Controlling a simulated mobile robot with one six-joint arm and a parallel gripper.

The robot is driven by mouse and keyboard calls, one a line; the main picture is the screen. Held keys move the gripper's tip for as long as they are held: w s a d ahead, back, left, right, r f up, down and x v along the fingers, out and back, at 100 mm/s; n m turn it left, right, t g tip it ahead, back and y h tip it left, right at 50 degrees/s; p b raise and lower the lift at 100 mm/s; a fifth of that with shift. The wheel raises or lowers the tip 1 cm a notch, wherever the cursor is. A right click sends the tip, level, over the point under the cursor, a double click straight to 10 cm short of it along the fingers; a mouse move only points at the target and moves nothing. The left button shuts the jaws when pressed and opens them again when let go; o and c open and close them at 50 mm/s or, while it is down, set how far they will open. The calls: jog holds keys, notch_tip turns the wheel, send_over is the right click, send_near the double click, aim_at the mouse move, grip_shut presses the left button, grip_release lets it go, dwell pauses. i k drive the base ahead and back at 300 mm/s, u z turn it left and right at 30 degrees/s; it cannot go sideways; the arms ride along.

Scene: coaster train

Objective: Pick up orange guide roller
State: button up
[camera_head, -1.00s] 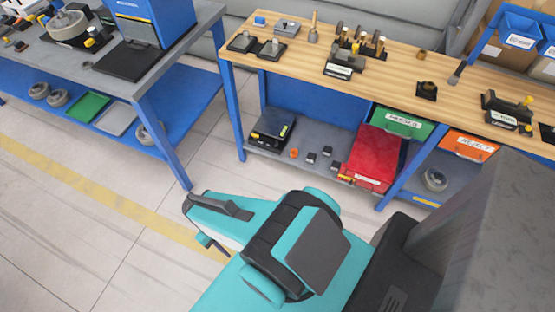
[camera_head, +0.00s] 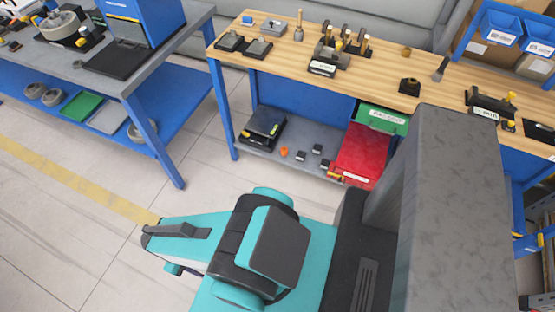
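A small orange piece (camera_head: 284,152), likely the guide roller, lies on the grey lower shelf (camera_head: 268,164) of the wooden workbench. It is too small to make out its shape well. It sits just right of a dark box-like item and left of small dark blocks. My gripper (camera_head: 160,252) is at the left end of my teal arm, over the floor in front of the bench and well apart from the orange piece. Its fingers do not show clearly, and I see nothing held in it.
The wooden bench top (camera_head: 385,75) above the shelf carries tools and fixtures. A dark box-like item (camera_head: 264,126), small dark blocks (camera_head: 302,156) and a red bin (camera_head: 362,153) share the shelf. A blue bench leg (camera_head: 221,110) stands left. The floor in front is clear.

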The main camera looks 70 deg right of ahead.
aim_at(283, 150)
jog(key=z, duration=0.1)
jog(key=i, duration=1.9)
jog(key=u, duration=0.9)
jog(key=k, duration=0.1)
jog(key=z, duration=2.7)
